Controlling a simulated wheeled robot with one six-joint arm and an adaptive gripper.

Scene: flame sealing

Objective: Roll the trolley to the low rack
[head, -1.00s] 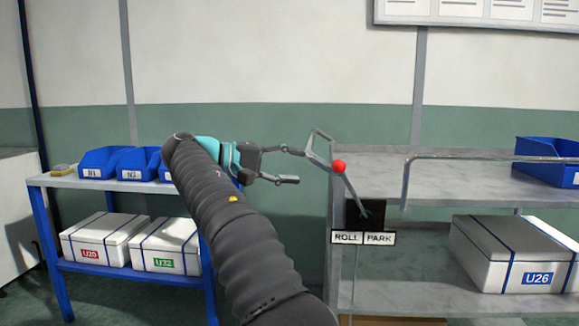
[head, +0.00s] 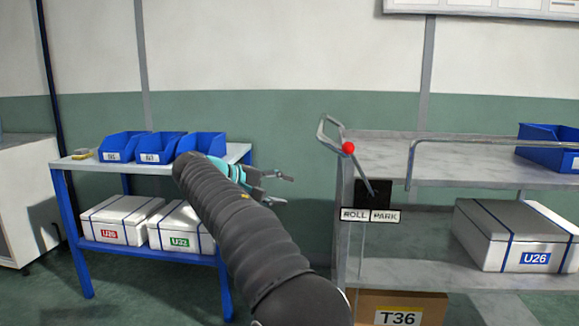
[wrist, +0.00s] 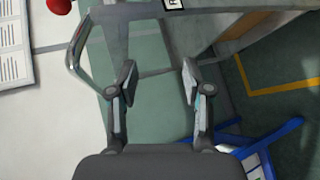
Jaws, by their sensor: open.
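The grey trolley (head: 440,272) stands at the right in the head view. A lever with a red knob (head: 348,148) leans left, toward the ROLL side of its ROLL/PARK label (head: 370,215). A bent metal handle (head: 328,130) rises at the trolley's left end; it also shows in the wrist view (wrist: 78,45). A low blue rack (head: 75,235) stands at the left. My gripper (head: 285,188) is open and empty in the gap between rack and trolley, left of the lever and apart from it. Its spread fingers show in the wrist view (wrist: 157,85).
The trolley carries white box U26 (head: 520,235), carton T36 (head: 400,308) and a blue bin (head: 548,150). Blue bins (head: 160,147) and two strapped white boxes (head: 122,218) fill the rack. A white cabinet (head: 22,200) stands far left. Floor shows between rack and trolley.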

